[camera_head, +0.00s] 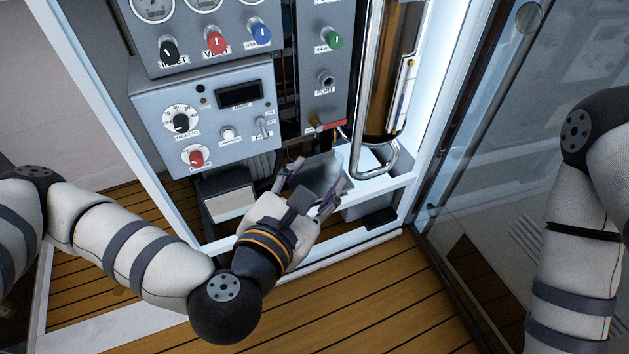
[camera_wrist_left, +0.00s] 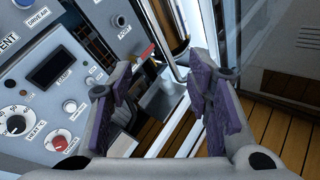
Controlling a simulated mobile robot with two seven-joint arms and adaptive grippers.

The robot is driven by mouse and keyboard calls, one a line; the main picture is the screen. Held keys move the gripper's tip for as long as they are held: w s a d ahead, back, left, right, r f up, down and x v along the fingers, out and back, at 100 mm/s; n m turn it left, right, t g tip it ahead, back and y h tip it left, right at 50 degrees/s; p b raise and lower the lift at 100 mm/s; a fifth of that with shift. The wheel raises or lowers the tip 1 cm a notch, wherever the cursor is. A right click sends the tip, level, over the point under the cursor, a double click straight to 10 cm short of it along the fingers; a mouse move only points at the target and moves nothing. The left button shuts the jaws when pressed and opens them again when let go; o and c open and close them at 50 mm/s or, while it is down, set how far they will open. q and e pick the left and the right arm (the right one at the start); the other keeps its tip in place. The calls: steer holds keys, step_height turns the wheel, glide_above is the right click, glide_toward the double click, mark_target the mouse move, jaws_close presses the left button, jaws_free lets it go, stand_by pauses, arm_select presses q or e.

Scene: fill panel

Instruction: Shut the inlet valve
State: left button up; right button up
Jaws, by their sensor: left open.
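The inlet valve (camera_head: 168,50) is a black knob over an "INLET" label, at the upper left of the grey panel in the head view. It lies outside the left wrist view. My left gripper (camera_head: 312,183) is open and empty, low and to the right of the inlet knob, in front of the cabinet's lower opening. Its two purple-padded fingers stand well apart in the left wrist view (camera_wrist_left: 160,88). Nothing touches the inlet knob. My right arm shows at the right edge, but its gripper is out of frame.
A red vent knob (camera_head: 216,42), a blue drive-air knob (camera_head: 260,33) and a green knob (camera_head: 333,40) are on the panels. A heat control box (camera_head: 212,120) juts out below. A red-handled lever (camera_head: 328,126) and a chrome pipe (camera_head: 361,110) are near my gripper. A glass door (camera_head: 500,150) stands right.

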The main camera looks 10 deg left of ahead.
arm_select(q)
steer(key=shift+s+d+f, duration=0.15)
steer(key=shift+d, duration=0.05)
stand_by(0.3)
